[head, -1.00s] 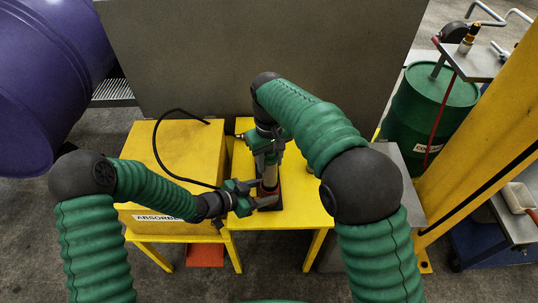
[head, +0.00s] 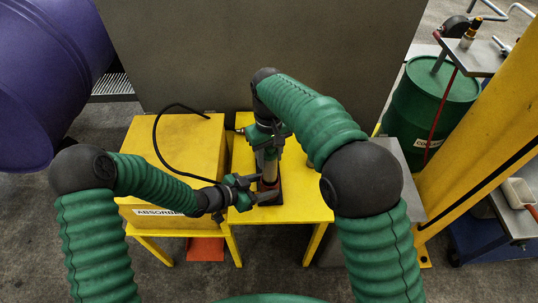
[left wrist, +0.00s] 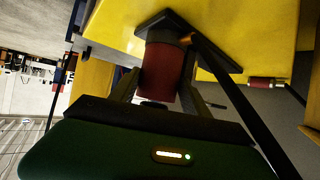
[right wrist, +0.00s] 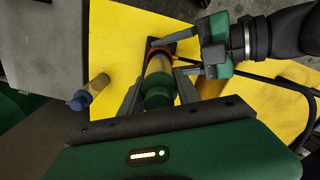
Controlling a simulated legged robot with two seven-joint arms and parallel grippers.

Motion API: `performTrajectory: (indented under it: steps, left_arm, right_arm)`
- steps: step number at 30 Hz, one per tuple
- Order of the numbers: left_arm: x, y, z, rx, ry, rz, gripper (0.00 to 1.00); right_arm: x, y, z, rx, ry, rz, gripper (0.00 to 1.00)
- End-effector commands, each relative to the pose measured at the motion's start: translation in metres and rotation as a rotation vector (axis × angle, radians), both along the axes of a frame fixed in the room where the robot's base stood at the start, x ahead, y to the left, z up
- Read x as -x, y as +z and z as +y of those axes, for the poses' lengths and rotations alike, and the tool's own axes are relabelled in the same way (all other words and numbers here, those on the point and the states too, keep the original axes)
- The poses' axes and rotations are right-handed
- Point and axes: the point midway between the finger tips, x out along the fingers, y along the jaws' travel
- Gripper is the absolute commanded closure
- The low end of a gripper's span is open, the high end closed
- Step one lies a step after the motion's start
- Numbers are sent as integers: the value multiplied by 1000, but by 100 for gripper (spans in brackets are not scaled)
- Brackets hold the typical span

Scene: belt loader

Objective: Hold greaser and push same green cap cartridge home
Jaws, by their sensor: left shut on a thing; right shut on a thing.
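The greaser (left wrist: 160,72), with a red lower body, stands upright on a dark square base plate on the yellow table. My left gripper (head: 268,190) is shut around its lower part, low over the table. The green cap cartridge (right wrist: 158,98) shows from above in the right wrist view, in line with the greaser, its green cap between the fingers. My right gripper (head: 270,145) is shut on it from above. The fingers and the cap hide the joint between cartridge and greaser, so I cannot tell how deep the cartridge sits.
A blue-capped cartridge (right wrist: 88,92) is near the yellow table's edge in the right wrist view. A yellow absorbent box (head: 172,145) stands left of the greaser, with a black hose over it. A grey panel (head: 240,55) rises behind. A green drum (head: 430,105) and yellow post are right.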

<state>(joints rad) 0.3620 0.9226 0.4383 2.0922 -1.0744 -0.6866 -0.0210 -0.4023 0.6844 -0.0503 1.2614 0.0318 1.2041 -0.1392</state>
Motion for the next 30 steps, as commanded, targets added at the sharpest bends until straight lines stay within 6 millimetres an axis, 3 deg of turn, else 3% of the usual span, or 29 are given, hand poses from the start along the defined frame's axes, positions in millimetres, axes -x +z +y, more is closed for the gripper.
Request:
performTrajectory:
  steps: [30]
  left_arm:
    - [0,0,0,1,0,1,71]
  right_arm:
    - [0,-26,0,0,0,1,100]
